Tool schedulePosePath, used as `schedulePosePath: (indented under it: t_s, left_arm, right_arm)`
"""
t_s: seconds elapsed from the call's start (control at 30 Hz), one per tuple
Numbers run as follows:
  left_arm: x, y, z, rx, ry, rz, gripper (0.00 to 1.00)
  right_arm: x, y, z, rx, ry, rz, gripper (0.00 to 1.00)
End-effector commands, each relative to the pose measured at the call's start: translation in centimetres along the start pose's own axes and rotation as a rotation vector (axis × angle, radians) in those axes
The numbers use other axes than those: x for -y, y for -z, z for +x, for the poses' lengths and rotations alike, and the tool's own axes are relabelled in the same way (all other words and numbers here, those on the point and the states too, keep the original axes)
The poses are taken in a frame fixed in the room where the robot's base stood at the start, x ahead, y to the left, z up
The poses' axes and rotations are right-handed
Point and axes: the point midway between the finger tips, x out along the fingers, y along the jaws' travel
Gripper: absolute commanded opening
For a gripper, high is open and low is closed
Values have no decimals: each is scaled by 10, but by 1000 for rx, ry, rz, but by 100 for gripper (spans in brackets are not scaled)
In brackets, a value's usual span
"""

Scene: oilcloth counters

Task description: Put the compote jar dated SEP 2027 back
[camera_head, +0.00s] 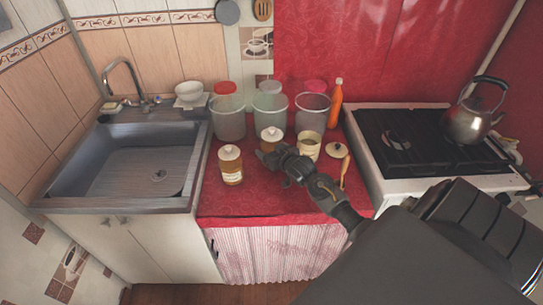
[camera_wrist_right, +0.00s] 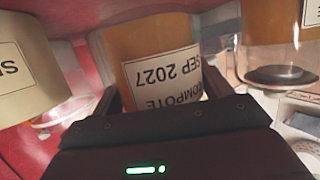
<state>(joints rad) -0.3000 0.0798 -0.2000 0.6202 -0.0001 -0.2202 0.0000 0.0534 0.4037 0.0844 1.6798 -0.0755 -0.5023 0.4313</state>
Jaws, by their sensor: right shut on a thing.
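The jar labelled COMPOTE SEP 2027 (camera_wrist_right: 165,70) sits between the fingers of my right gripper (camera_wrist_right: 155,95) in the right wrist view, its print upside down. In the head view my right gripper (camera_head: 266,158) is at the front of an amber jar with a white lid (camera_head: 271,135), which it partly hides. I cannot tell whether this jar is lifted off the counter. A second amber jar with a pale lid (camera_head: 231,165) stands to its left. My left gripper is not in view.
An open cream canister (camera_head: 309,146) stands close right of the held jar, with a loose lid (camera_head: 337,150) and a wooden utensil (camera_head: 345,172) beyond. Large clear containers (camera_head: 228,120) and an orange bottle (camera_head: 336,104) stand behind. The red counter's (camera_head: 250,203) front left is clear.

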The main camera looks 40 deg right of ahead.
Motion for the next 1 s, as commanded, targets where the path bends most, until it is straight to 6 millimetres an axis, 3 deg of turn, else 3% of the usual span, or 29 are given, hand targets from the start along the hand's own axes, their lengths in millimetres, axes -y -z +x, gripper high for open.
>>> schedulePosePath:
  t_s: [0.27, 0.53, 0.93, 0.97, 1.0]
  left_arm:
    - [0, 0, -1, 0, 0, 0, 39]
    - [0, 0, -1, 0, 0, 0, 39]
    - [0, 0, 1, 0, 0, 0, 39]
    - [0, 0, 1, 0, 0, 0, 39]
    - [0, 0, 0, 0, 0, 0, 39]
  right_arm:
    - [-3, -2, 8, -6, -1, 0, 29]
    - [-4, -31, 17, -6, -1, 1, 29]
    - [-3, -35, 18, -7, 0, 0, 29]
    - [-3, -37, 18, -1, 0, 0, 80]
    - [-3, -37, 18, -1, 0, -1, 86]
